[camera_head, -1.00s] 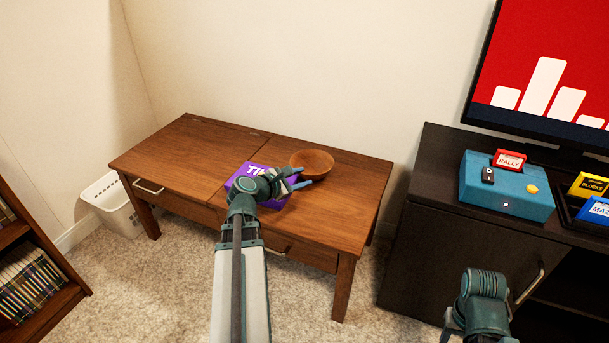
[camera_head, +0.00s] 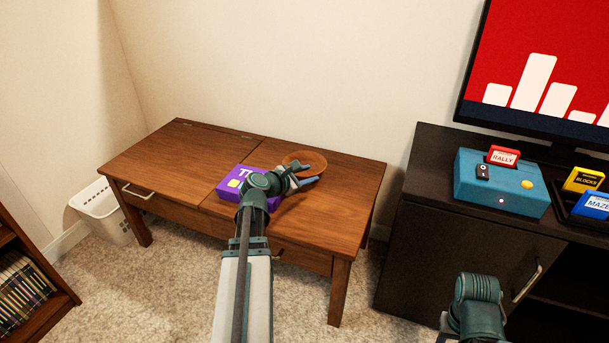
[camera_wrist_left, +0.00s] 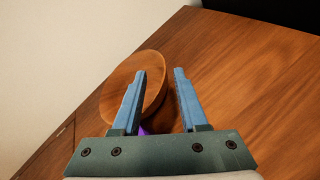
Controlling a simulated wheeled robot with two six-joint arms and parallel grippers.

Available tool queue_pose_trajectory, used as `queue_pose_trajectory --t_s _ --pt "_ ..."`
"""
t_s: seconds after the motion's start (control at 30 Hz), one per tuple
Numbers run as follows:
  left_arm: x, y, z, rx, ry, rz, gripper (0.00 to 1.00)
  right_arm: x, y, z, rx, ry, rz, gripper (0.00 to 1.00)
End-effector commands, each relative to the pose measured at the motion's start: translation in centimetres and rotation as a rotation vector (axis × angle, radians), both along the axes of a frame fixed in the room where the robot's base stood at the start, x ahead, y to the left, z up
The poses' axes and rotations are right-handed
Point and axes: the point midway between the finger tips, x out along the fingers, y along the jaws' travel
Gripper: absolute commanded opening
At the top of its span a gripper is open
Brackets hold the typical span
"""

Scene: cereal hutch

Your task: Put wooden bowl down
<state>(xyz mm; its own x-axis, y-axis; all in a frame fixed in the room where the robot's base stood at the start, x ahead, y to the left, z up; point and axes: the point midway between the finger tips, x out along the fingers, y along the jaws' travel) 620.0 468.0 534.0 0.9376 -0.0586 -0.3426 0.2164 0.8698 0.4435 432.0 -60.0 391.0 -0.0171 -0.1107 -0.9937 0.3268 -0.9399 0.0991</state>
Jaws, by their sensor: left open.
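The wooden bowl (camera_head: 304,158) is at the right part of the brown wooden desk (camera_head: 345,185), apparently resting on its top. My left gripper (camera_head: 312,182) is at the bowl's near side and hides part of it. In the left wrist view, the bowl (camera_wrist_left: 152,73) shows between and behind the fingers of my left gripper (camera_wrist_left: 160,74). The fingers are apart, the left one over the bowl's inside and the right one just outside its rim. I cannot tell whether either touches it. Part of my right arm shows at the bottom right; its fingers are out of view.
A purple box (camera_head: 232,182) lies on the desk left of my gripper. A dark cabinet (camera_head: 450,235) stands right of the desk with a teal console (camera_head: 500,185) on top. A white basket (camera_head: 100,210) is on the floor at left. The desk's left half is clear.

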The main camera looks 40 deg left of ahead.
Motion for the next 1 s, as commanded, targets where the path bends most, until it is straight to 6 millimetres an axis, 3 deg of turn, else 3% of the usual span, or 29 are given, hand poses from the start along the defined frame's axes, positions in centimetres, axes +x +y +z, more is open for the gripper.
queue_pose_trajectory --t_s 0.27,0.63,0.87,1.0 --pt "0.5 0.0 -0.4 0.0 0.0 -0.001 0.43 0.0 0.0 -0.4 0.0 0.0 0.0 0.5" --pt "4.8 -0.2 -2.4 0.001 0.0 -0.001 0.43 0.0 0.0 -2.4 0.001 -0.002 0.0 0.5" --pt "4.8 -0.3 -2.3 0.001 0.0 0.0 0.43 0.0 0.0 -2.3 0.001 -0.002 0.0 0.5" --pt "4.8 -0.3 -2.3 0.001 0.0 0.0 0.18 0.0 0.0 -2.3 0.001 -0.002 0.0 0.5"
